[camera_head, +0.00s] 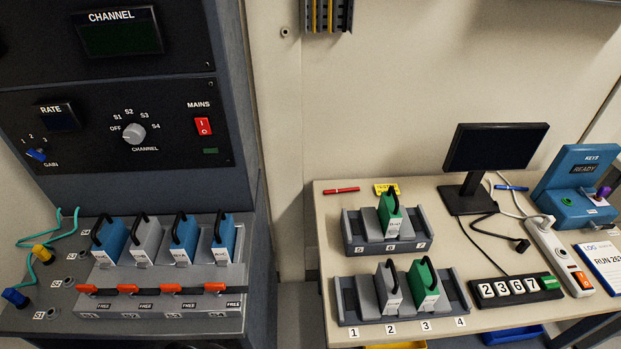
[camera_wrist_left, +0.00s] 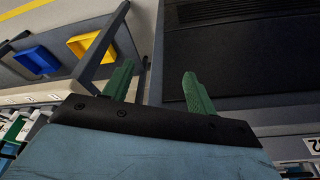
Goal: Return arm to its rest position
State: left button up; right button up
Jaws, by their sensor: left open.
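My left gripper (camera_wrist_left: 158,86) shows in the left wrist view, with its two green fingers spread wide apart and nothing between them. It touches nothing that I can see. Behind its fingers are a dark panel (camera_wrist_left: 240,55) on the right and, on the left, a bench seen at a slant. Neither of my grippers shows in the head view, so I cannot see there how the arm is posed. My right gripper is in neither view.
The rack (camera_head: 210,275) at left holds several handled modules above orange levers. The table (camera_head: 328,262) at right bears two slotted holders, a monitor (camera_head: 495,148) and a blue key box (camera_head: 570,182). Blue (camera_wrist_left: 36,60) and yellow (camera_wrist_left: 88,46) bins show in the wrist view.

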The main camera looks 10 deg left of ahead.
pick_arm(q)
jog(key=s+a+f+b, duration=0.1)
jog(key=s+f+b, duration=0.1)
jog(key=s+f, duration=0.4)
jog(key=s+a+f+g+b, duration=0.1)
jog(key=s+f+b, duration=0.2)
jog(key=f, duration=1.4)
jog(key=s+a+f+g+b, duration=0.1)
jog(key=s+f+b, duration=0.1)
jog(key=s+f, duration=0.8)
notch_tip(320, 180, down, 2)
jog(key=shift+s+a+b, duration=0.15)
jog(key=shift+b, duration=0.15)
